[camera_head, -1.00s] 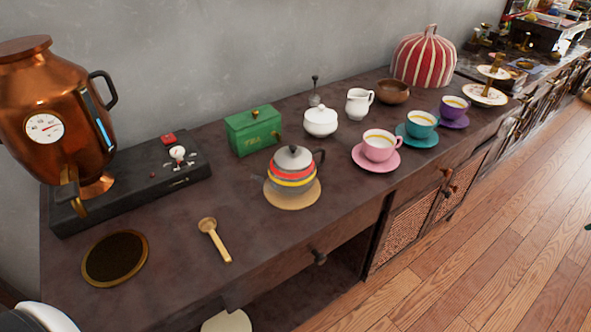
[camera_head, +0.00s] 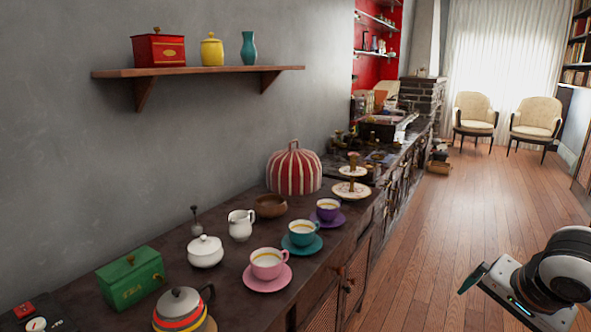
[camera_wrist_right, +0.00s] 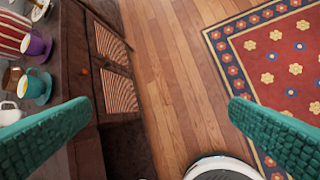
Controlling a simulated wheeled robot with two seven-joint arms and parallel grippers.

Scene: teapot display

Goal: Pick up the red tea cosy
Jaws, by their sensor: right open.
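The red tea cosy (camera_head: 294,171), domed with white stripes and a small loop on top, stands on the dark sideboard (camera_head: 232,262) near the wall. Part of it shows at the upper left edge of the right wrist view (camera_wrist_right: 11,36). My right gripper (camera_head: 474,278) is over the floor at the lower right of the head view, well apart from the cosy. In the right wrist view its two teal fingers (camera_wrist_right: 160,122) are wide apart with nothing between them. My left gripper is not in view.
Near the cosy are a brown bowl (camera_head: 270,206), a tiered stand (camera_head: 352,190) and a purple cup (camera_head: 328,209). Teal (camera_head: 302,232) and pink (camera_head: 268,263) cups stand nearer. A wall shelf (camera_head: 200,71) hangs above. The wooden floor (camera_head: 450,215) right of the sideboard is clear.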

